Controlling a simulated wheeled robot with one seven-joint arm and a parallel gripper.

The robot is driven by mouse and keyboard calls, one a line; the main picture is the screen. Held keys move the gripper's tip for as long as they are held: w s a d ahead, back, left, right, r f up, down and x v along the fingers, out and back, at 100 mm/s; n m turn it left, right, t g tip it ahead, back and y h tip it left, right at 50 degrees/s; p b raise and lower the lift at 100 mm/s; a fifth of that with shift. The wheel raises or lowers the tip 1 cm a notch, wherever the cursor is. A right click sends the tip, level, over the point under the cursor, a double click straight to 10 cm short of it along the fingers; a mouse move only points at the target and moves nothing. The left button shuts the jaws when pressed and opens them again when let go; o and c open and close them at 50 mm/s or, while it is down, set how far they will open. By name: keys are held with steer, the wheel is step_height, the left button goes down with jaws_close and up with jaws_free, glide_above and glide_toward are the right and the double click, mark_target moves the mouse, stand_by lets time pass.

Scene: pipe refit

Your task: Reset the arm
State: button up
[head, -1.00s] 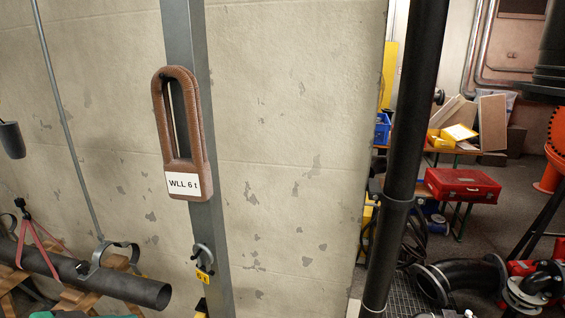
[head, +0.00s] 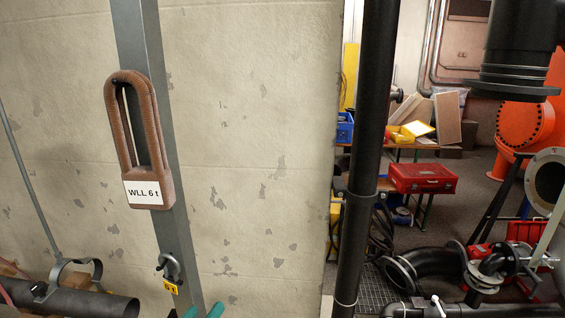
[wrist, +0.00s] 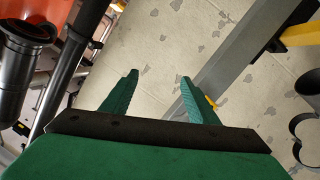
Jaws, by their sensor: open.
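My gripper (wrist: 158,78) shows in the wrist view with its two green fingers spread apart and nothing between them. Behind the fingers is the pale chipped wall (wrist: 165,40). In the head view only the fingertips of my gripper (head: 204,311) show at the bottom edge, just right of the grey steel post (head: 155,80). The rest of my arm is out of that view.
A brown sling labelled WLL 6 t (head: 148,150) hangs on the post, with a shackle (head: 170,266) below it. A black vertical pipe (head: 365,150) stands right of the wall. Black pipe bends (head: 425,262), a red toolbox (head: 422,178) and an orange flanged vessel (head: 525,122) are farther right. A clamped pipe (head: 85,303) lies lower left.

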steer(key=s+d+f+n+y, duration=0.3)
steer(key=s+d+f, duration=0.25)
steer(key=f, duration=0.45)
steer(key=s+d+f+n+y, duration=0.25)
steer(key=s+d+f, duration=0.35)
steer(key=f, duration=0.4)
steer(key=s+d+m, duration=0.3)
steer(key=s+m, duration=0.1)
steer(key=s, duration=0.7)
steer(key=s+d+m, duration=0.3)
steer(key=s+m, duration=0.1)
steer(key=s, duration=0.7)
steer(key=shift+s+d+f+g+h, duration=0.2)
steer(key=shift+d+g+h, duration=0.15)
steer(key=shift+h, duration=0.1)
